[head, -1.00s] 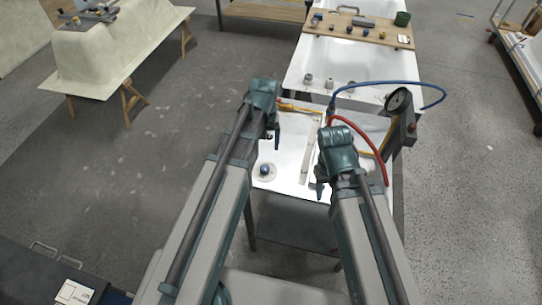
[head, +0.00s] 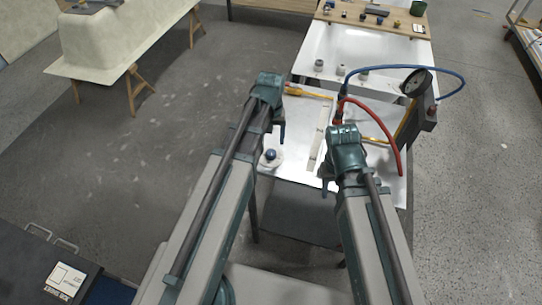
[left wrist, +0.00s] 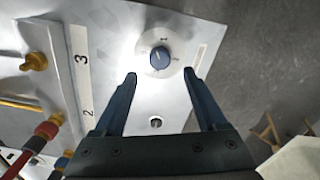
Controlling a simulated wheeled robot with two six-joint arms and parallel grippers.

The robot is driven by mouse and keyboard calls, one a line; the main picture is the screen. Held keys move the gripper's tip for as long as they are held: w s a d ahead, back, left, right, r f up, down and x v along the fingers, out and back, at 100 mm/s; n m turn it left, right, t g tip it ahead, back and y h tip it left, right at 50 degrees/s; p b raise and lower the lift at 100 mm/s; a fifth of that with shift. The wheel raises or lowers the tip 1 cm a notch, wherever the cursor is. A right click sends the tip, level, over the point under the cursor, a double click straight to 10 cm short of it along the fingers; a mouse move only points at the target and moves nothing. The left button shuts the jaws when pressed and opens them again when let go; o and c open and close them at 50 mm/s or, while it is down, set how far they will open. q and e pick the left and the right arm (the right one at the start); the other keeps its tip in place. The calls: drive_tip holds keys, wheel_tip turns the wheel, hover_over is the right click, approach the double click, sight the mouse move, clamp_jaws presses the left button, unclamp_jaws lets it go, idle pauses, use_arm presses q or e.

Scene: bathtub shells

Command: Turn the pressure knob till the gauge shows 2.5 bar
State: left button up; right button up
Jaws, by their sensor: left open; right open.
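The pressure knob (head: 270,155) is a blue knob on a round pale dial plate at the white panel's left edge. In the left wrist view the knob (left wrist: 160,58) lies just beyond and between my left fingertips, apparently untouched. My left gripper (head: 282,133) is open above the panel; its two blue fingers (left wrist: 161,76) are apart and empty. The gauge (head: 416,82) is a round black-rimmed dial on a grey post at the panel's right; its reading is too small to tell. My right gripper (head: 325,185) is open, pointing down near the panel's front edge; its fingers are mostly hidden.
A red hose (head: 396,140) and a blue hose (head: 452,72) loop near the gauge. Yellow-handled brass parts (head: 308,91) lie on the panel. A white tub (head: 365,50) with a wooden board (head: 405,22) stands behind. Open floor lies left.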

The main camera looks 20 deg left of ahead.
sight(271, 152)
use_arm(q)
wheel_tip(271, 152, down, 7)
drive_tip(key=b, duration=0.5)
drive_tip(key=shift+r, duration=0.2)
drive_tip(key=shift+c, duration=0.3)
clamp_jaws()
